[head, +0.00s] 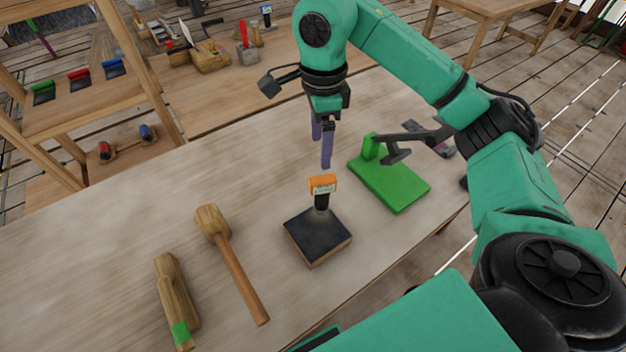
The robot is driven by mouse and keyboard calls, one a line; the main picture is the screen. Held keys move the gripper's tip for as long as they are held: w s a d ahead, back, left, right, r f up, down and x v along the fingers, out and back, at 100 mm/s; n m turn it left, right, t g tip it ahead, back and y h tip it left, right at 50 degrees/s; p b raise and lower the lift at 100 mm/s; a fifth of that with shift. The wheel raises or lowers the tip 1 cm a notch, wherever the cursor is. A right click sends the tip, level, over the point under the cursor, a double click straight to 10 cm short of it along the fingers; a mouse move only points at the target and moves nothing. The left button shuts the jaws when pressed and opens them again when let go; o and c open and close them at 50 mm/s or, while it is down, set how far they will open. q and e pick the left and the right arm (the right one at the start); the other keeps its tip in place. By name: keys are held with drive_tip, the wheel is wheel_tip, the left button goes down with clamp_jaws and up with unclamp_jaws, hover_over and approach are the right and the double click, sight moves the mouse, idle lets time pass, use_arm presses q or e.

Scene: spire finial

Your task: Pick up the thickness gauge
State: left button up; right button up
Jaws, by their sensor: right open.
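The thickness gauge, as I take it, is a small upright tool with an orange head (323,184) bearing a small display, and a dark body below. It stands on a black-topped square block (317,240) with a wooden side. My right gripper (321,153) is open and empty, its purple fingers pointing down above and slightly behind the orange head. The fingers look apart from the gauge. My left gripper is not in view.
A green stand (395,187) with a dark metal tool (408,139) is right of the gauge. A wooden mallet (230,250) and a wooden plane-like tool (176,300) lie to the left. A shelf (85,107) and a back bench with tools stand behind. The left tabletop is clear.

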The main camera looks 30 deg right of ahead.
hover_over(322, 187)
drive_tip(key=f, duration=0.5)
drive_tip(key=shift+w+d+f+p, duration=0.25)
drive_tip(key=shift+w+d+p, duration=0.05)
drive_tip(key=shift+d+p, duration=0.1)
drive_tip(key=f+p, duration=0.1)
drive_tip(key=f, duration=0.2)
drive_tip(key=f+p, duration=0.2)
drive_tip(key=f, duration=0.1)
drive_tip(key=shift+w+f, duration=0.2)
drive_tip(key=shift+f, duration=0.4)
drive_tip(key=shift+c, duration=0.6)
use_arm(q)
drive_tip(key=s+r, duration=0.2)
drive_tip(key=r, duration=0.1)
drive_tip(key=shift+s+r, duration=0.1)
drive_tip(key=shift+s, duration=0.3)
use_arm(e)
drive_tip(key=shift+w, duration=0.1)
clamp_jaws()
